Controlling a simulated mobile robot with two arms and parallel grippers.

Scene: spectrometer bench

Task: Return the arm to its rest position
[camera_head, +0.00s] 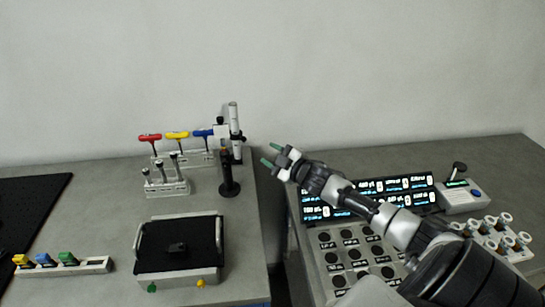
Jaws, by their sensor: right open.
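My right arm comes in from the lower right and reaches up and left across the right bench. My right gripper (271,155) has green fingertips, is open and holds nothing. It is in the air near the gap between the two benches, to the right of the upright grey and black instrument (235,135). The fingers look apart from it, though the distance in depth is hard to tell. My left gripper is not in view.
The left bench holds a rack with red, yellow and blue T-handles (178,135), a black-topped tray (179,250) and a small block strip (65,265). The right bench holds a lit label panel (405,190), a holed tray (345,250), a device (462,197) and capped vials (497,237).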

